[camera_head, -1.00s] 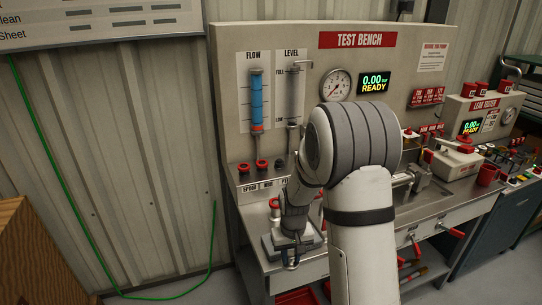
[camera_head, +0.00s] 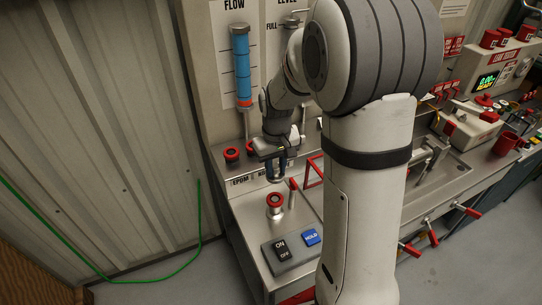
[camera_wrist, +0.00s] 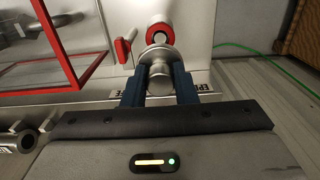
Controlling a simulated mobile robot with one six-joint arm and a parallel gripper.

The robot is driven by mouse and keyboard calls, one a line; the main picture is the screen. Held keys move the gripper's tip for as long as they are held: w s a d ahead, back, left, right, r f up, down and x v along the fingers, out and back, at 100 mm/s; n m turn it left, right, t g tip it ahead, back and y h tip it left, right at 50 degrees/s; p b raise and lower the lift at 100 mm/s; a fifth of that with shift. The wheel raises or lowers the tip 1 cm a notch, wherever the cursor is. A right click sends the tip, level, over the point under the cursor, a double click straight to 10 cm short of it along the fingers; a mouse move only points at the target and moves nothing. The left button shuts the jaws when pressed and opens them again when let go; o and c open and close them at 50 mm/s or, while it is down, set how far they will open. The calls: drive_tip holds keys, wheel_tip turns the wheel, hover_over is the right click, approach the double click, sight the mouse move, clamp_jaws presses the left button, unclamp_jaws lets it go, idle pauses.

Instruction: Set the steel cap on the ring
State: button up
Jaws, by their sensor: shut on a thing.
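My gripper (camera_wrist: 158,88) is shut on the steel cap (camera_wrist: 160,75), a shiny round piece between its two blue fingers in the wrist view. In the head view my gripper (camera_head: 277,172) hangs above the bench top, and the cap is too small and covered to make out. A red ring (camera_head: 275,199) sits on top of a short steel post just below my gripper in that view. In the wrist view the ring (camera_wrist: 160,31) shows with a dark centre, just beyond the cap. The cap overlaps the post's near side there; I cannot tell whether they touch.
A red lever (camera_head: 293,186) stands beside the post. A red frame (camera_head: 313,172) is to its right. More red rings (camera_head: 232,154) sit behind by the EPDM label.

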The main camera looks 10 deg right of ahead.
drive_tip(key=shift+f+b, duration=2)
drive_tip(key=shift+f, duration=0.75)
drive_tip(key=shift+s+f+b, duration=0.1)
drive_tip(key=shift+f+b, duration=0.2)
drive_tip(key=shift+b, duration=0.1)
drive_tip(key=shift+f+b, duration=0.5)
drive_tip(key=shift+f, duration=0.15)
drive_tip(key=shift+f, duration=0.3)
drive_tip(key=shift+f+b, duration=0.45)
drive_tip(key=shift+b, duration=0.15)
drive_tip(key=shift+f+b, duration=0.35)
drive_tip(key=shift+f, duration=0.05)
drive_tip(key=o, duration=0.9)
